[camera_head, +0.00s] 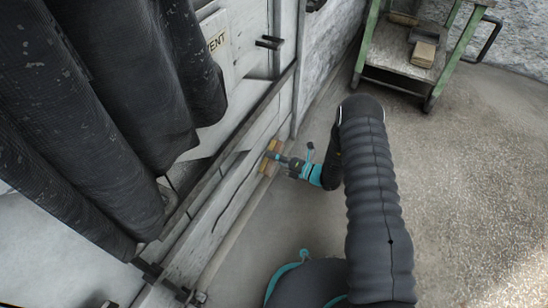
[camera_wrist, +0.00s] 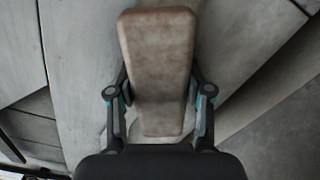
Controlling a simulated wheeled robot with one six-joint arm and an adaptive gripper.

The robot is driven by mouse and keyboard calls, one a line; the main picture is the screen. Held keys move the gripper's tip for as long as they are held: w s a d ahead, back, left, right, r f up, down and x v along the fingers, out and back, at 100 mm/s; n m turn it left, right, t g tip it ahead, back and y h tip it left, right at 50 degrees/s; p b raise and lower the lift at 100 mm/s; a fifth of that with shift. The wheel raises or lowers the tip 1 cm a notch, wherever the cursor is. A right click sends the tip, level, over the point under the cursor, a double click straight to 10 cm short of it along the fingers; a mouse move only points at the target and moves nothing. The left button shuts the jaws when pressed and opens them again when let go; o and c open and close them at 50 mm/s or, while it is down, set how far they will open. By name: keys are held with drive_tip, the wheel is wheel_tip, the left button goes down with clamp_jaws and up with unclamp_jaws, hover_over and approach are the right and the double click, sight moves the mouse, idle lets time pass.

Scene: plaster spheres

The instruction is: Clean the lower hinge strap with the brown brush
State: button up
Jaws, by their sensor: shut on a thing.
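The brown brush is held in my gripper (camera_head: 277,158), which is shut on it. In the wrist view the brush (camera_wrist: 157,70) appears as a long tan-brown block, lengthwise between the two fingers. In the head view the brush (camera_head: 267,163) is at the low part of the pale, worn door (camera_head: 232,180). It looks close against the door, but I cannot tell whether it touches. Its bristles are not clearly visible. I cannot make out the lower hinge strap for certain; the brush and gripper may hide it.
Dark hanging cloths (camera_head: 120,90) cover the left of the door. Black metal fittings (camera_head: 269,42) stick out at the top, and others (camera_head: 150,270) at the lower left. A green-framed cart (camera_head: 400,45) stands at the back right. The floor (camera_head: 470,190) at right is clear.

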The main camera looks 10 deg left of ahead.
sight(282, 149)
drive_tip(key=shift+w+d+r, duration=0.2)
drive_tip(key=shift+w+r, duration=0.1)
drive_tip(key=shift+w, duration=0.3)
drive_tip(key=shift+w+d+r, duration=0.25)
drive_tip(key=shift+w+r, duration=0.1)
drive_tip(key=shift+w, duration=0.25)
drive_tip(key=shift+w+d+r, duration=0.2)
drive_tip(key=shift+w+r, duration=0.1)
drive_tip(key=shift+w, duration=0.3)
drive_tip(key=shift+s+a+f, duration=0.25)
drive_tip(key=shift+s+f, duration=0.1)
drive_tip(key=shift+s, duration=0.3)
drive_tip(key=shift+s+a+f, duration=0.2)
drive_tip(key=shift+s+f, duration=0.1)
drive_tip(key=shift+s, duration=0.3)
drive_tip(key=shift+s+a+f, duration=0.25)
drive_tip(key=shift+s+f, duration=0.1)
drive_tip(key=shift+s, duration=0.3)
drive_tip(key=shift+w+r, duration=0.1)
drive_tip(key=shift+w+d+r, duration=0.25)
drive_tip(key=shift+w+r, duration=0.05)
drive_tip(key=shift+w, duration=0.3)
drive_tip(key=shift+w+d+r, duration=0.2)
drive_tip(key=shift+w+r, duration=0.1)
drive_tip(key=shift+w, duration=0.3)
drive_tip(key=shift+w+d+r, duration=0.25)
drive_tip(key=shift+w+r, duration=0.05)
drive_tip(key=shift+w, duration=0.3)
drive_tip(key=shift+s, duration=0.15)
